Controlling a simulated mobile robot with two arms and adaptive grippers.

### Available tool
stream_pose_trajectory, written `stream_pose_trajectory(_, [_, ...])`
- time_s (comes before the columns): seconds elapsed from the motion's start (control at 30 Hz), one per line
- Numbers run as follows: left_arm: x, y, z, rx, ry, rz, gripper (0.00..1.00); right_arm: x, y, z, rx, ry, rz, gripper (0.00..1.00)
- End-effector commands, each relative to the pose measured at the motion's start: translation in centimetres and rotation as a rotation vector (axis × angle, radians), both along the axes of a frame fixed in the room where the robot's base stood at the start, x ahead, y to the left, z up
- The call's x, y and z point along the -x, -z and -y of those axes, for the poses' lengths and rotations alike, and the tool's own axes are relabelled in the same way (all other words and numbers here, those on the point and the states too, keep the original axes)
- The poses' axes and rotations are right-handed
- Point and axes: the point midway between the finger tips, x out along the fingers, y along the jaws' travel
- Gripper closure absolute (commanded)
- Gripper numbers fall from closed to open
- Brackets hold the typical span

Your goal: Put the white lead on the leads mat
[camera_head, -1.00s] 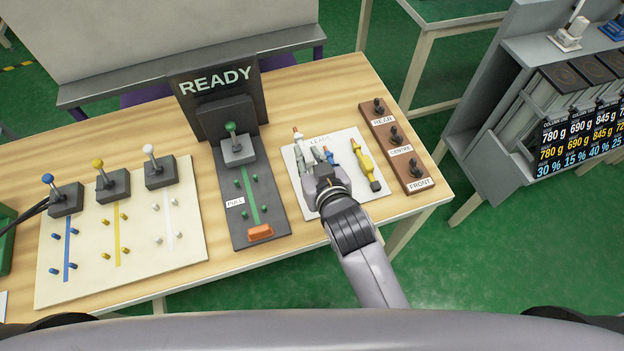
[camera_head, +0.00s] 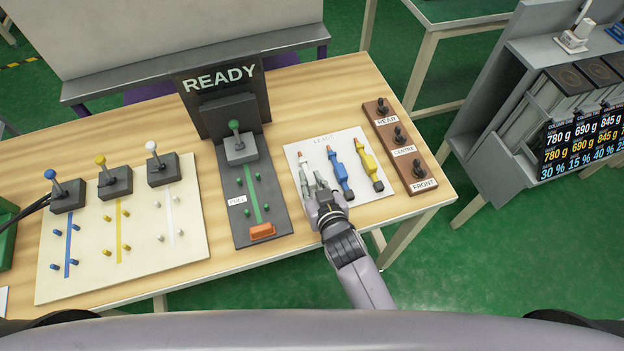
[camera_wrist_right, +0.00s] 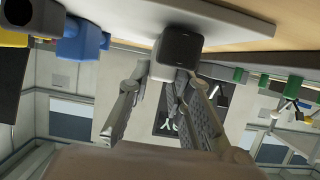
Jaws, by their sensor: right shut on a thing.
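The white lead (camera_head: 304,172), pale with an orange tip, is over the left part of the white leads mat (camera_head: 318,146) in the head view, roughly in line with the other leads. My right gripper (camera_head: 318,190) is shut on its near end and partly hides it. In the right wrist view, a dark block-like end (camera_wrist_right: 176,46) lies by the fingers, close against the mat. I cannot tell whether the lead rests fully on the mat. My left gripper is not in view.
A blue lead (camera_head: 339,173) and a yellow lead (camera_head: 368,165) lie on the mat to the right. A brown switch board (camera_head: 400,150) stands right of the mat. The dark READY panel unit (camera_head: 245,200) is on the left. Bare table shows behind the mat.

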Motion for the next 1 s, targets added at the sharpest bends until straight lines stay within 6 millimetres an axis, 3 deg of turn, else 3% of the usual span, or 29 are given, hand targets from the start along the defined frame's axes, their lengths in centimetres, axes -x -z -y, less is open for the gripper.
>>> stream_pose_trajectory(0.1, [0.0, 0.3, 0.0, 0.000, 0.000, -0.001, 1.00, 0.0, 0.4, 0.0, 0.000, 0.000, 0.000, 1.00])
stream_pose_trajectory(0.13, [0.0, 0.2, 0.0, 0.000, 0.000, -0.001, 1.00, 0.0, 0.3, 0.0, 0.000, 0.000, 0.000, 0.79])
stream_pose_trajectory(0.4, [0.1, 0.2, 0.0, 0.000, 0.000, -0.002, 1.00, 0.0, 0.3, 0.0, 0.000, 0.000, -0.001, 0.61])
stream_pose_trajectory(0.77, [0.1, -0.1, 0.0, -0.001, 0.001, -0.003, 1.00, 0.0, -0.2, 0.0, 0.000, 0.000, 0.001, 0.61])
stream_pose_trajectory(1.0, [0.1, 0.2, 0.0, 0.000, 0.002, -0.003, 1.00, 3.2, -1.3, 1.0, 0.000, -0.001, -0.002, 0.61])
